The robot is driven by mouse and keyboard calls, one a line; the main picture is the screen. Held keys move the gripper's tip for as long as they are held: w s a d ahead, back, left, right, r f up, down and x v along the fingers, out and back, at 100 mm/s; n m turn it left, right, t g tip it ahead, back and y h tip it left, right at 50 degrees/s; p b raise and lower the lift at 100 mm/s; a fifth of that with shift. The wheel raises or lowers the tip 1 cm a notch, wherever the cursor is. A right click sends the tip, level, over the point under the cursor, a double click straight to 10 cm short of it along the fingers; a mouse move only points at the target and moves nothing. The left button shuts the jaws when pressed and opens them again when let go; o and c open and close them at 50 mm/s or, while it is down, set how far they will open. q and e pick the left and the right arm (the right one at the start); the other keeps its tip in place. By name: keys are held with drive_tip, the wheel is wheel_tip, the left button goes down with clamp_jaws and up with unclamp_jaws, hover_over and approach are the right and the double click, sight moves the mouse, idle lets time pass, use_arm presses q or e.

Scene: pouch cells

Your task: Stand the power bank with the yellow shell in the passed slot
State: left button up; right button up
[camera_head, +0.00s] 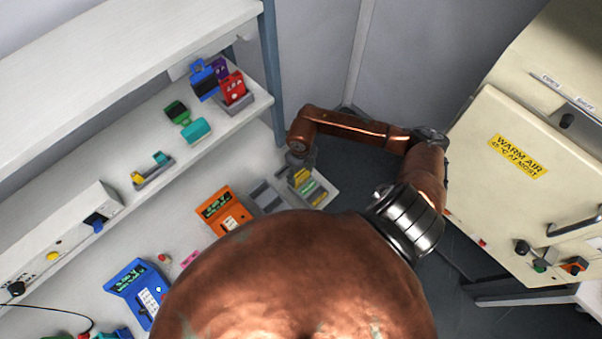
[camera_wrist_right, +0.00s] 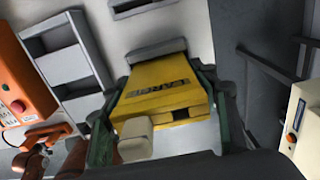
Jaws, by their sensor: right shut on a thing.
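The power bank with the yellow shell (camera_wrist_right: 165,84) fills the middle of the right wrist view. It has a dark printed label and a pale block on its near side. My right gripper (camera_wrist_right: 168,100) is shut on it, one dark green finger along each side. In the head view the right gripper (camera_head: 299,163) is small, at the far end of my arm, with the yellow shell (camera_head: 301,176) just below it, over a pale tray (camera_head: 323,197). I cannot tell which slot is the passed one, nor whether the power bank touches anything below. My left gripper is not in view.
A grey slotted holder (camera_head: 267,194) lies left of the pale tray, beside an orange device (camera_head: 223,211). A blue device (camera_head: 140,291) is further left. A shelf (camera_head: 225,115) with coloured packs runs behind. The cream warm air cabinet (camera_head: 515,190) stands right.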

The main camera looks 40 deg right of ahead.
drive_tip(key=shift+f+b, duration=0.55)
drive_tip(key=shift+f, duration=0.15)
drive_tip(key=o, duration=1.3)
wheel_tip(320, 180, up, 12)
drive_tip(key=shift+r, duration=0.1)
